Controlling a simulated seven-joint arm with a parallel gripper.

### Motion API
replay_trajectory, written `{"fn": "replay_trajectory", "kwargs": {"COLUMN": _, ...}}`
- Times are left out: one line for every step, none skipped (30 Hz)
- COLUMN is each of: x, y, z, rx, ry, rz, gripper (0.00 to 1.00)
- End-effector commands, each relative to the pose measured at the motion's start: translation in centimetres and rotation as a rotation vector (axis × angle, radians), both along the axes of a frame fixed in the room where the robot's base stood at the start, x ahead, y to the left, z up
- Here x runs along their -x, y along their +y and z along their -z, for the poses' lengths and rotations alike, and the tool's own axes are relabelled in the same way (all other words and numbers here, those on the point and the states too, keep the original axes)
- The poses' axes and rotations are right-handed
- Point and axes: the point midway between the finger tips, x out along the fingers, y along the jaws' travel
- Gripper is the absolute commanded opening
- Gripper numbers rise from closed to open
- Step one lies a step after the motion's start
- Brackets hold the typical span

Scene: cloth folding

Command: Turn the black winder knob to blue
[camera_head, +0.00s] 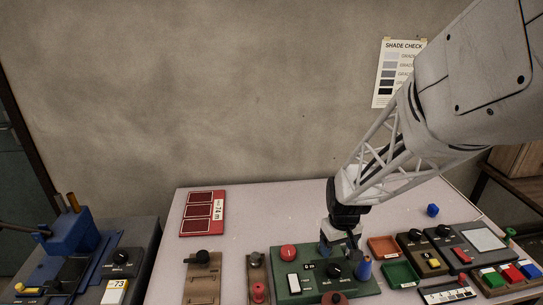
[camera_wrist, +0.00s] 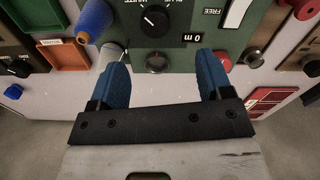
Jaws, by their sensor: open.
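The winder is a green box (camera_head: 295,293) near the table's front. Its black knob (camera_head: 334,270) sits on top, and the knob (camera_wrist: 155,19) also shows near the top of the wrist view. A pale mark is on the knob, but I cannot tell surely which label it faces. Partly cut-off blue and white lettering is beside it in the wrist view. My gripper (camera_wrist: 160,58) has two blue fingers spread apart with nothing between them. In the head view my gripper (camera_head: 340,244) hangs over the back part of the green box, behind the knob and apart from it.
A blue spool (camera_head: 364,269) stands close to the right of the knob. A red button (camera_head: 288,252) and a white switch (camera_head: 293,283) are to its left. Orange (camera_head: 383,246) and green (camera_head: 398,273) trays lie right. The table behind is mostly clear.

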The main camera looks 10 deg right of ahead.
Motion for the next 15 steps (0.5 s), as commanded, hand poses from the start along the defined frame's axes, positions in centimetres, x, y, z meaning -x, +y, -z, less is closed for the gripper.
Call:
{"fn": "replay_trajectory", "kwargs": {"x": -0.4, "y": -0.2, "z": 0.9, "rx": -0.001, "ry": 0.008, "rz": -0.005, "gripper": 0.73}}
{"fn": "replay_trajectory", "kwargs": {"x": -0.5, "y": -0.3, "z": 1.3, "rx": -0.002, "ry": 0.012, "rz": -0.008, "gripper": 0.73}}
{"fn": "replay_trajectory", "kwargs": {"x": -0.7, "y": -0.5, "z": 1.8, "rx": -0.002, "ry": 0.015, "rz": -0.011, "gripper": 0.73}}
{"fn": "replay_trajectory", "kwargs": {"x": -0.8, "y": -0.6, "z": 2.0, "rx": -0.002, "ry": 0.016, "rz": -0.013, "gripper": 0.73}}
{"fn": "replay_trajectory", "kwargs": {"x": -0.9, "y": -0.6, "z": 2.2, "rx": -0.003, "ry": 0.016, "rz": -0.015, "gripper": 0.73}}
{"fn": "replay_trajectory", "kwargs": {"x": -1.1, "y": -0.7, "z": 2.4, "rx": -0.003, "ry": 0.017, "rz": -0.017, "gripper": 0.73}}
{"fn": "replay_trajectory", "kwargs": {"x": -1.1, "y": -0.7, "z": 2.6, "rx": -0.003, "ry": 0.018, "rz": -0.018, "gripper": 0.73}}
{"fn": "replay_trajectory", "kwargs": {"x": -1.1, "y": -0.8, "z": 2.6, "rx": -0.004, "ry": 0.018, "rz": -0.019, "gripper": 0.73}}
{"fn": "replay_trajectory", "kwargs": {"x": -1.1, "y": -0.8, "z": 2.7, "rx": -0.003, "ry": 0.019, "rz": -0.019, "gripper": 0.73}}
{"fn": "replay_trajectory", "kwargs": {"x": -1.1, "y": -0.8, "z": 2.7, "rx": -0.003, "ry": 0.019, "rz": -0.020, "gripper": 0.73}}
{"fn": "replay_trajectory", "kwargs": {"x": -1.1, "y": -0.8, "z": 2.7, "rx": -0.003, "ry": 0.019, "rz": -0.020, "gripper": 0.73}}
{"fn": "replay_trajectory", "kwargs": {"x": -1.1, "y": -0.8, "z": 2.7, "rx": -0.003, "ry": 0.019, "rz": -0.020, "gripper": 0.73}}
{"fn": "replay_trajectory", "kwargs": {"x": -1.1, "y": -0.8, "z": 2.7, "rx": -0.003, "ry": 0.019, "rz": -0.020, "gripper": 0.73}}
{"fn": "replay_trajectory", "kwargs": {"x": -1.1, "y": -0.8, "z": 2.7, "rx": -0.003, "ry": 0.019, "rz": -0.019, "gripper": 0.73}}
{"fn": "replay_trajectory", "kwargs": {"x": -1.1, "y": -0.8, "z": 2.7, "rx": -0.003, "ry": 0.019, "rz": -0.019, "gripper": 0.73}}
